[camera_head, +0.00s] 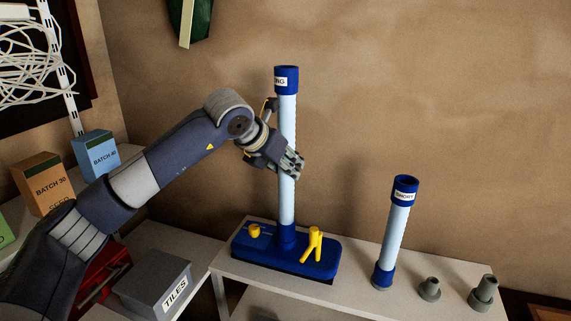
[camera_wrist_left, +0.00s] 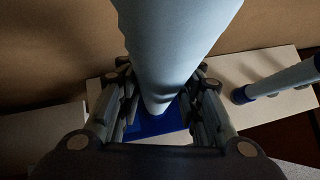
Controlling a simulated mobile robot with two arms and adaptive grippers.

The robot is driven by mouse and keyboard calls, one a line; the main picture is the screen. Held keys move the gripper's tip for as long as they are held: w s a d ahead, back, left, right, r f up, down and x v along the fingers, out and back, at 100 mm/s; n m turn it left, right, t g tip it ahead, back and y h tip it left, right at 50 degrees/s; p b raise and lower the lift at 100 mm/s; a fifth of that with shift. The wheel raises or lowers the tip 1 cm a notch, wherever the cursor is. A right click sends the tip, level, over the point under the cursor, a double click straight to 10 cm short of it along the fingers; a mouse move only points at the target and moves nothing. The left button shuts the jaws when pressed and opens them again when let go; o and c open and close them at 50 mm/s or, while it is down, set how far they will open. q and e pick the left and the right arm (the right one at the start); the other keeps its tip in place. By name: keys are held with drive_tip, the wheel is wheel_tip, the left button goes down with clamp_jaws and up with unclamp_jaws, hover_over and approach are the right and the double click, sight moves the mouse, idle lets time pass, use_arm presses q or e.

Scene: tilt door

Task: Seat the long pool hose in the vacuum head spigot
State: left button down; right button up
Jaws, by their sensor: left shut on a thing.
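The long pool hose (camera_head: 287,200) is a pale blue tube with a dark blue cuff at the top, its label partly readable. It stands upright over the blue vacuum head (camera_head: 322,264). Its lower end meets the blue spigot (camera_head: 287,237); I cannot tell how deep it sits. My left gripper (camera_head: 292,165) is shut around the hose at mid height. In the left wrist view the hose (camera_wrist_left: 170,45) runs down between the fingers (camera_wrist_left: 162,105) toward the blue base. My right gripper is not in view.
The short hose (camera_head: 396,232) stands upright on the white table (camera_head: 360,268) at right, with two grey fittings (camera_head: 429,289) (camera_head: 484,293) beside it. A yellow lever (camera_head: 313,245) and yellow knob (camera_head: 254,230) are on the vacuum head. A grey TILES box (camera_head: 152,284) and batch boxes (camera_head: 43,182) stand left.

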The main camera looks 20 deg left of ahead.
use_arm(q)
drive_tip(key=c, duration=1.1)
unclamp_jaws()
drive_tip(key=shift+o, duration=0.3)
drive_tip(key=shift+f, duration=0.1)
drive_tip(key=v, duration=1.2)
drive_tip(key=shift+d, duration=0.1)
